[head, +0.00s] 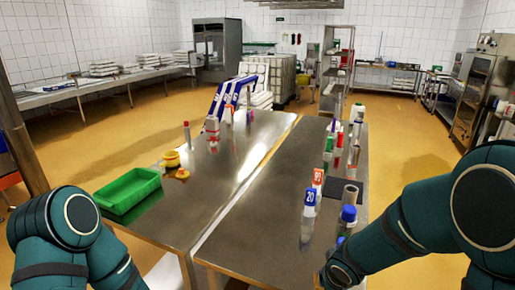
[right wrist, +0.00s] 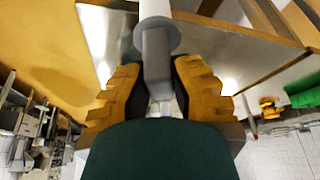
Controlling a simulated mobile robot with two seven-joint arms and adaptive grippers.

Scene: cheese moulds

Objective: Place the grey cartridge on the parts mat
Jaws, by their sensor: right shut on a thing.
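In the right wrist view my right gripper (right wrist: 158,80) is shut on a grey piece (right wrist: 158,58) with a round flange and a paler cylinder beyond it. I cannot tell for certain that this is the grey cartridge. In the head view a grey cylinder (head: 350,195) stands upright at a dark mat (head: 361,186) on the right table; this mat looks like the parts mat. My right arm reaches in at the lower right, its gripper not clearly visible there. My left arm is at the lower left, its gripper out of frame.
A blue-capped bottle (head: 347,218) and numbered bottles (head: 310,200) stand near my right arm on the right steel table (head: 265,225). More bottles stand farther back. The left table holds a green crate (head: 128,191) and yellow pieces (head: 171,159). A narrow gap separates the tables.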

